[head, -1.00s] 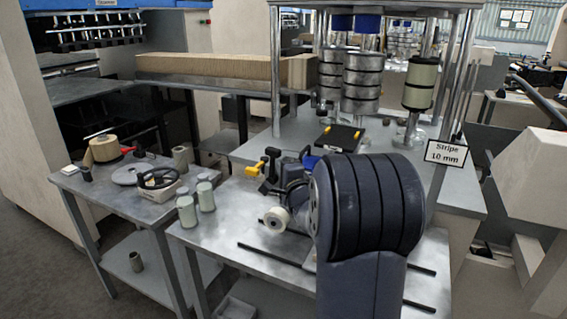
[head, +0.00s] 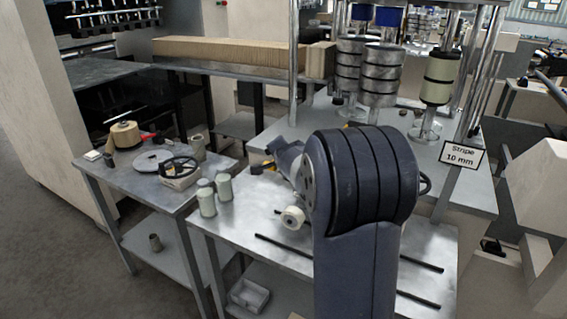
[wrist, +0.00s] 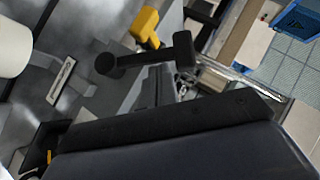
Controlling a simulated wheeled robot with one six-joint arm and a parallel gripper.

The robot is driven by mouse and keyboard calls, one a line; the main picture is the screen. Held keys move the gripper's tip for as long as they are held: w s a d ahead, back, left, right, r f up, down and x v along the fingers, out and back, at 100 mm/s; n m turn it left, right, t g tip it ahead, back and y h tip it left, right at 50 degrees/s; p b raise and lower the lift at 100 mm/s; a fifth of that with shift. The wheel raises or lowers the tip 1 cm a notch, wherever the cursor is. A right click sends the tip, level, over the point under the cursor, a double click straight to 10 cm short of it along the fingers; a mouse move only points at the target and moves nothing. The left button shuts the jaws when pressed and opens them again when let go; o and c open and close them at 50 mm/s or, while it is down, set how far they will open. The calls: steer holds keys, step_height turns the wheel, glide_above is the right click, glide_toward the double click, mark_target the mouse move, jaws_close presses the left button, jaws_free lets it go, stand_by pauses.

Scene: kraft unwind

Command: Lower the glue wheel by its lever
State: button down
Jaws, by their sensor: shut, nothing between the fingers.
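A small white wheel (head: 293,217), which may be the glue wheel, is on the bench just left of my arm in the head view. A pale rounded part (wrist: 12,45) at the left edge of the wrist view may be the same wheel. In the wrist view, a black lever-like bar (wrist: 148,59) with a round knob crosses in front of a yellow part (wrist: 146,26). My gripper (wrist: 166,84) is partly visible above its dark body, close beside this bar; I cannot tell whether they touch. It is shut and empty. In the head view my arm hides it and most of the mechanism.
Two dark rails (head: 312,257) run along the metal bench (head: 236,217). Pale cylinders (head: 207,197) stand at its left edge. Steel rollers (head: 382,75) stand behind.

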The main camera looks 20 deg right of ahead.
steer(key=w+a+b, duration=0.1)
steer(key=b, duration=0.2)
steer(key=w+a+f+n+g+b, duration=0.1)
steer(key=b, duration=0.1)
steer(key=shift+f+g+h+b, duration=0.1)
steer(key=shift+g+h+b, duration=0.2)
steer(key=shift+h+b, duration=0.1)
stand_by(0.5)
steer(key=s+a+r, duration=0.2)
steer(key=s+r, duration=0.6)
steer(key=r, duration=0.1)
steer(key=shift+s+r, duration=0.35)
steer(key=shift+r, duration=0.05)
stand_by(0.3)
